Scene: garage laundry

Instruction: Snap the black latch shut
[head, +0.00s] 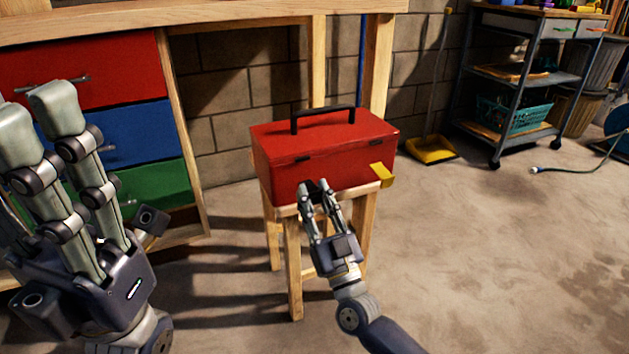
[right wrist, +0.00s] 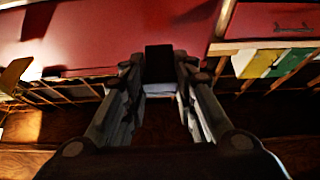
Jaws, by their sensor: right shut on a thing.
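A red toolbox (head: 345,158) with a black top handle sits on a small wooden stand, its lid down. My right gripper (head: 318,188) is at the lower left of its front face, shut on the black latch, which is mostly hidden between the fingertips there. In the right wrist view, the black latch (right wrist: 159,62) shows as a dark block between the fingertips. A yellow latch (head: 382,175) sticks out from the right of the front face. My left gripper (head: 38,118) is raised at the far left, its fingers apart and empty, away from the toolbox.
The wooden stand (head: 294,262) has open floor in front and to its right. A workbench with red, blue and green drawers (head: 130,135) is at the left. A metal cart (head: 520,80) and yellow dustpan (head: 432,150) stand at the back right.

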